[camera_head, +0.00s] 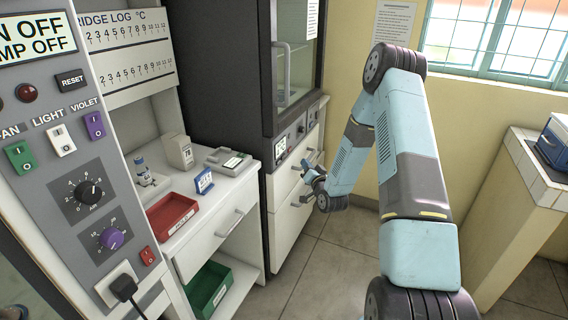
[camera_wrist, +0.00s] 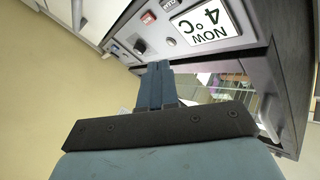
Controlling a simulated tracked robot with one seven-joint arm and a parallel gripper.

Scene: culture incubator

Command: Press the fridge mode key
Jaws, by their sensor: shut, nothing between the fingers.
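The fridge is the dark cabinet with a glass door (camera_head: 298,70) in the middle of the head view. Its control panel (camera_head: 291,141) is a grey strip below the door. In the wrist view the panel (camera_wrist: 182,50) appears upside down, with a display (camera_wrist: 203,22) reading "NOW 4°C". My gripper (camera_head: 308,172) is shut and empty in front of the panel. Its fingertips (camera_wrist: 157,66) show below the panel in the wrist view, apparently apart from it.
A black knob (camera_wrist: 140,45) sits on the panel near the red keys. A door handle (camera_head: 283,65) sticks out above my gripper. Left stands a bench with a red tray (camera_head: 172,214). A white-topped counter (camera_head: 535,175) stands right. The floor between is clear.

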